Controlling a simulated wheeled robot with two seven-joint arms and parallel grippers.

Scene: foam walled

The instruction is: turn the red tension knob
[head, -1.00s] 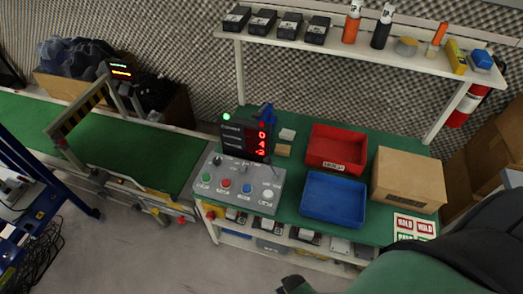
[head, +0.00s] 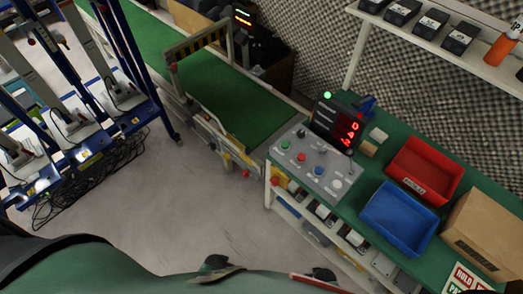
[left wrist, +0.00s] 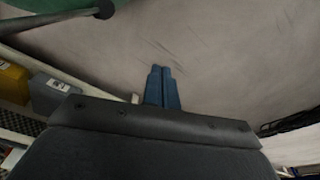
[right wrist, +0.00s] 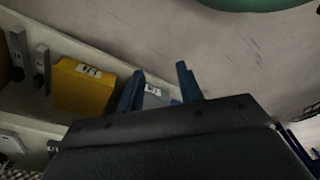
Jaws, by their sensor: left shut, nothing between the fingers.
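Several small red knobs or buttons show in the head view, and I cannot tell for certain which is the tension knob. One is low on the conveyor's near end (head: 245,174), beside yellow parts. Another is on the bench's front left corner (head: 275,182), by a yellow box. A third is on the grey control panel (head: 301,157). My left gripper (left wrist: 162,69) is shut and empty above bare floor in the left wrist view. My right gripper (right wrist: 159,68) is open and empty, its fingers apart in front of a shelf. No gripper touches a knob.
The green conveyor (head: 240,110) runs along the back to the bench. A red bin (head: 425,171), blue bin (head: 399,217) and cardboard box (head: 487,235) stand on the bench. A blue rack (head: 140,105) with cables stands at left. The floor (head: 190,215) between is clear.

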